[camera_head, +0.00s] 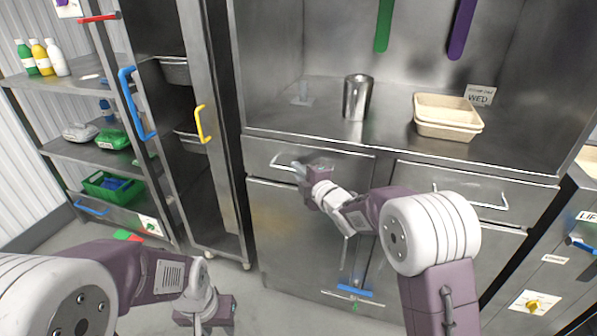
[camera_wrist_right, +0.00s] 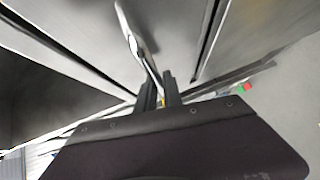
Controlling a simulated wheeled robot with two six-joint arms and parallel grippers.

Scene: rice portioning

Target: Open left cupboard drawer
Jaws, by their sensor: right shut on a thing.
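The left cupboard drawer (camera_head: 345,164) is a steel front under the counter, and it looks flush with the cabinet. Its bar handle (camera_head: 283,166) shows at the left in the head view and as a bright bar in the right wrist view (camera_wrist_right: 133,45). My right gripper (camera_head: 299,170) is at this handle, shut on it; the wrist view shows the handle running down between its two dark fingers (camera_wrist_right: 160,92). My left gripper (camera_head: 207,318) hangs low at the bottom left, away from the drawer; its fingers are not clear.
A right drawer with its own handle (camera_head: 470,203) sits beside it. On the counter stand a steel cup (camera_head: 357,97) and stacked cardboard trays (camera_head: 447,128). A tall cabinet with a yellow handle (camera_head: 202,124) and a shelf rack stand at left.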

